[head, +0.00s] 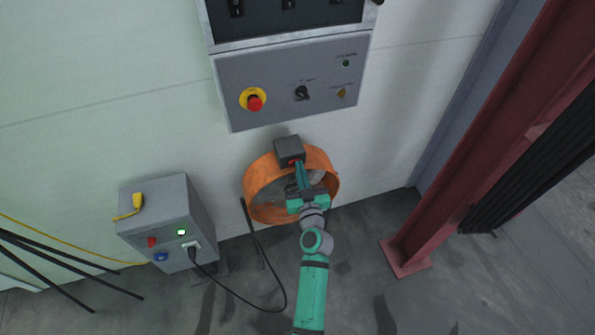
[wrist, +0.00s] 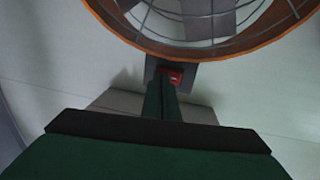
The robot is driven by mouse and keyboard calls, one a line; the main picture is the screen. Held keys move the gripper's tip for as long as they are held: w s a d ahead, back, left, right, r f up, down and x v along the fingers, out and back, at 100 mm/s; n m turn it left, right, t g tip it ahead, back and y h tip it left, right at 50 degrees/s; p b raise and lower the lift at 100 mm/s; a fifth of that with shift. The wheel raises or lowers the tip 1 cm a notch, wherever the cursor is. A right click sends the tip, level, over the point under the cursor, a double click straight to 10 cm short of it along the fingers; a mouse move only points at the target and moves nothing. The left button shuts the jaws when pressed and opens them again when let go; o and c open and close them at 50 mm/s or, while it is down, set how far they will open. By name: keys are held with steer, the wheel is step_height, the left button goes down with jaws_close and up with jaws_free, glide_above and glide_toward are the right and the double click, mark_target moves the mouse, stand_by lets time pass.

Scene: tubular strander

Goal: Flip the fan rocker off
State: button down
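The orange drum fan (head: 262,175) stands against the wall, with a dark box on its top rim (head: 288,149). The red fan rocker (head: 294,161) is on the front of that box. It also shows in the wrist view (wrist: 174,77), just past my fingertips, beside the fan's orange rim (wrist: 190,53). My gripper (head: 301,168) reaches up to the rocker in front of the fan. In the wrist view its green fingers (wrist: 162,84) are together, with no gap showing. The fingertips overlap the rocker's lower left part in view; I cannot tell if they touch it. The rocker's tilt is unclear.
A grey control panel (head: 235,83) with a red emergency button (head: 255,102) hangs above the fan. A grey power box (head: 150,222) stands left, its black cable (head: 248,301) running over the floor. A dark red column (head: 462,160) rises at right.

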steer(key=s+d, duration=0.6)
steer(key=s, duration=0.6)
steer(key=shift+s, duration=0.3)
steer(key=shift+d, duration=0.1)
